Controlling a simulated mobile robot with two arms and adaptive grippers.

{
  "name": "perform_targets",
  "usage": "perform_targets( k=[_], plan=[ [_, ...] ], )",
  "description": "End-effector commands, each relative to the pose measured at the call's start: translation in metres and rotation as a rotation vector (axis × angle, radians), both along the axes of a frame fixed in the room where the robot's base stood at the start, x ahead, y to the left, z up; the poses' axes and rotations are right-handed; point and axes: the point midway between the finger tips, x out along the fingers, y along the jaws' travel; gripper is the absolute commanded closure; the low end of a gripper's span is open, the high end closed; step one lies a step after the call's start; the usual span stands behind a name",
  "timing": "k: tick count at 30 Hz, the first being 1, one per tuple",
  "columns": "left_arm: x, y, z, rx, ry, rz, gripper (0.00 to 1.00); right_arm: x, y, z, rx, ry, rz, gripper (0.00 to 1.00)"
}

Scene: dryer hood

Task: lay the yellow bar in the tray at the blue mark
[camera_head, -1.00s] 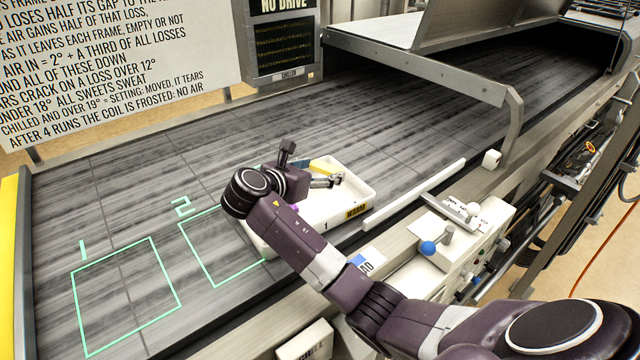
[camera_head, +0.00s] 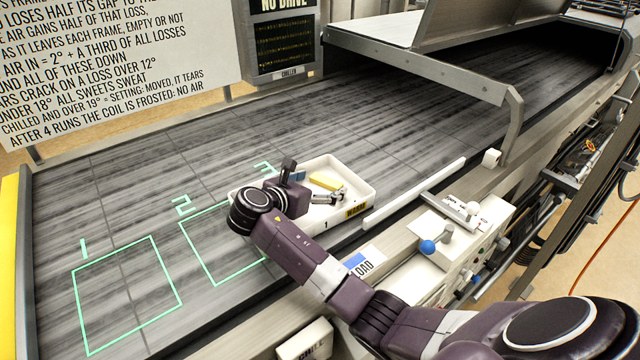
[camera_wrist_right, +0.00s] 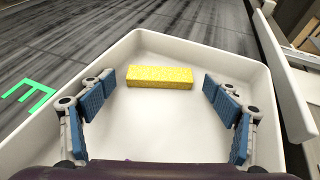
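The yellow bar (camera_head: 326,182) lies flat on the floor of the white tray (camera_head: 362,192). In the right wrist view the bar (camera_wrist_right: 160,77) is near the tray's far wall. My right gripper (camera_wrist_right: 158,98) is open over the tray, with its blue-padded fingers wide apart. The bar lies between and just beyond the fingertips, apart from them. The gripper also shows in the head view (camera_head: 316,187), and my wrist hides the tray's left front part. A blue mark (camera_head: 355,261) is on the LOAD label on the front rail. My left gripper is not in view.
The dark belt has green outlined spaces 1 (camera_head: 127,295) and 2 (camera_head: 215,250), both empty; the tray stands at the green 3. A metal hood (camera_head: 420,65) spans the belt behind right. A white strip (camera_head: 415,193) and a blue-knobbed control box (camera_head: 428,248) are at the front.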

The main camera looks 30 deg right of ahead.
Motion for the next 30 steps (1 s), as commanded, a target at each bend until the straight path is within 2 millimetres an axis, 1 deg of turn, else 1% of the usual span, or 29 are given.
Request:
perform_targets(
  k=[6, 8, 11, 18, 21, 25, 30],
  plan=[
    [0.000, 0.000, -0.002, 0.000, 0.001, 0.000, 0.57, 0.000, 0.000, 0.002, 0.000, -0.002, 0.000, 0.18],
    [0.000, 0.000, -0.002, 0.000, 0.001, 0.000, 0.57, -0.002, 0.005, 0.004, 0.001, -0.001, 0.001, 0.18],
    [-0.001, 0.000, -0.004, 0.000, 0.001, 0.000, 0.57, -0.007, 0.018, 0.010, 0.000, -0.002, 0.002, 0.18],
    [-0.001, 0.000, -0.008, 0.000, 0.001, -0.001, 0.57, -0.026, 0.063, 0.030, 0.002, -0.004, 0.003, 0.18],
    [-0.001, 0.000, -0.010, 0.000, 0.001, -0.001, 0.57, -0.033, 0.079, 0.037, 0.002, -0.002, 0.002, 0.18],
    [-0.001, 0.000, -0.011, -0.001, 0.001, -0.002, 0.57, -0.039, 0.094, 0.044, 0.001, -0.002, 0.001, 0.18],
    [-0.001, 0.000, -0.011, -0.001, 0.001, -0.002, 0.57, -0.044, 0.101, 0.048, -0.001, -0.001, -0.001, 0.18]
  ],
)
